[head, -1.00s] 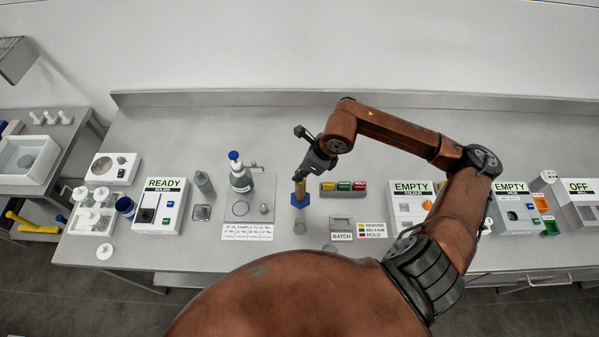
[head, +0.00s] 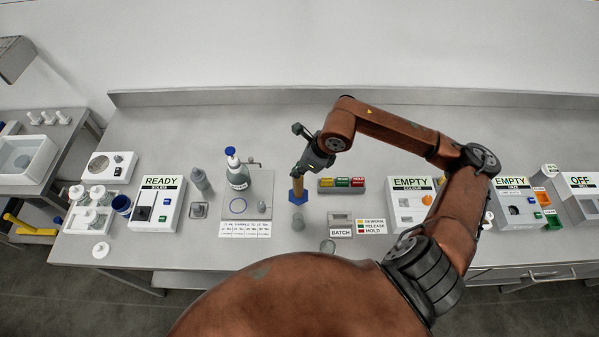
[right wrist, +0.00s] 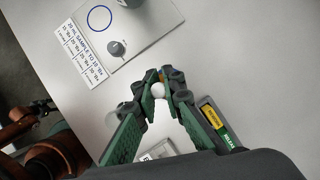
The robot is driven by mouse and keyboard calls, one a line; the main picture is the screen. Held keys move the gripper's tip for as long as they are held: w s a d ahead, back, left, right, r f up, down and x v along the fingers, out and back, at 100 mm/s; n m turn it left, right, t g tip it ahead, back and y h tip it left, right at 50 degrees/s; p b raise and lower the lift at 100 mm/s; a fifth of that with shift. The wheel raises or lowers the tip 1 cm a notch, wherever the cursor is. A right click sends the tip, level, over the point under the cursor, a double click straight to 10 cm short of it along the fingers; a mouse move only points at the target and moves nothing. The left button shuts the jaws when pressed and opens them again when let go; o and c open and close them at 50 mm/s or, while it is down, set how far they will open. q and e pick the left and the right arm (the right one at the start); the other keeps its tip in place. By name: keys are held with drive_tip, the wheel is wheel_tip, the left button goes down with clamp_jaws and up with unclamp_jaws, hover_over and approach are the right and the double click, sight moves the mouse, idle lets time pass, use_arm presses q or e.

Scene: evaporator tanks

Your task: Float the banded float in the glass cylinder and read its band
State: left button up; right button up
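The glass cylinder (head: 298,186) stands upright on a blue six-sided foot and looks amber inside. My right gripper (head: 301,172) points down at its top in the head view. In the right wrist view, the green-padded fingers of my right gripper (right wrist: 160,88) are closed around a small white ball, which seems to be the top of the banded float (right wrist: 157,90). Amber and blue show just beyond the ball. The fingers hide the rest of the float, so I cannot read a band or tell how deep it sits. My left gripper is not in view.
A small clear vessel (head: 298,223) stands in front of the cylinder. A plate with a blue ring (head: 238,204) and a blue-capped bottle (head: 237,174) are to the left. A tray of coloured tags (head: 341,185) and the BATCH holder (head: 340,226) are to the right.

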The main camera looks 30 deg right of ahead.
drive_tip(key=o, duration=0.3)
drive_tip(key=shift+s+d+f, duration=0.1)
drive_tip(key=shift+s+f, duration=0.15)
drive_tip(key=shift+f, duration=0.4)
drive_tip(key=shift+s+f, duration=0.25)
drive_tip(key=shift+f, duration=0.35)
drive_tip(key=shift+o, duration=0.9)
drive_tip(key=shift+w+f+g, duration=0.15)
drive_tip(key=shift+w+g, duration=0.1)
drive_tip(key=shift+g, duration=0.05)
drive_tip(key=shift+o, duration=0.4)
drive_tip(key=shift+w+f, duration=0.2)
drive_tip(key=shift+w, duration=0.5)
drive_tip(key=shift+s+r, duration=0.15)
drive_tip(key=shift+s, duration=0.1)
drive_tip(key=shift+s+r, duration=0.2)
drive_tip(key=shift+s, duration=0.1)
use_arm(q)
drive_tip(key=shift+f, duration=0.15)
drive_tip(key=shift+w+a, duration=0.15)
